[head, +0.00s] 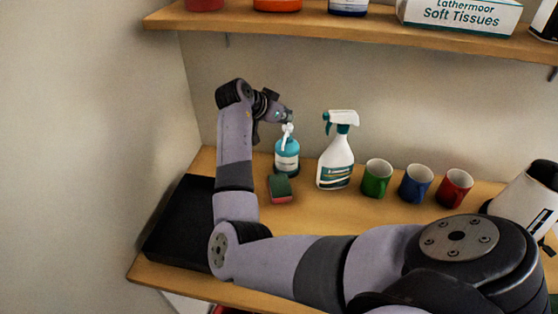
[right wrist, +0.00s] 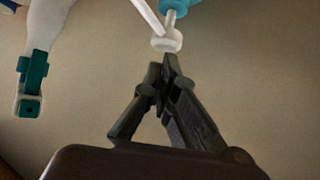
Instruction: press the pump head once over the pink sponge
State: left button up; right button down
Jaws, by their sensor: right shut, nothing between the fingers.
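The teal pump bottle (head: 287,160) stands upright on the wooden counter. Its white pump head (head: 288,131) is on top and also shows in the right wrist view (right wrist: 166,42). The sponge (head: 280,198), green on top and pink below, lies on the counter in front of the bottle. My right gripper (head: 289,117) is shut and empty, just above the pump head. In the right wrist view its fingertips (right wrist: 171,66) are right by the pump head; I cannot tell whether they touch it. My left gripper is not in view.
A white spray bottle (head: 336,160) stands close on the right of the pump bottle. A green mug (head: 376,179), a blue mug (head: 415,184) and a red mug (head: 454,188) stand farther right. A black slab (head: 178,222) lies at left. A shelf (head: 340,28) hangs above.

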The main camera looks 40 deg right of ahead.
jog(key=shift+s+a+f+b, duration=0.1)
jog(key=shift+f+b, duration=0.45)
jog(key=shift+f, duration=0.6)
jog(key=shift+r, duration=0.15)
jog(key=shift+r+p, duration=0.45)
jog(key=shift+p, duration=0.15)
jog(key=shift+r+p, duration=1.05)
jog(key=shift+r, duration=0.55)
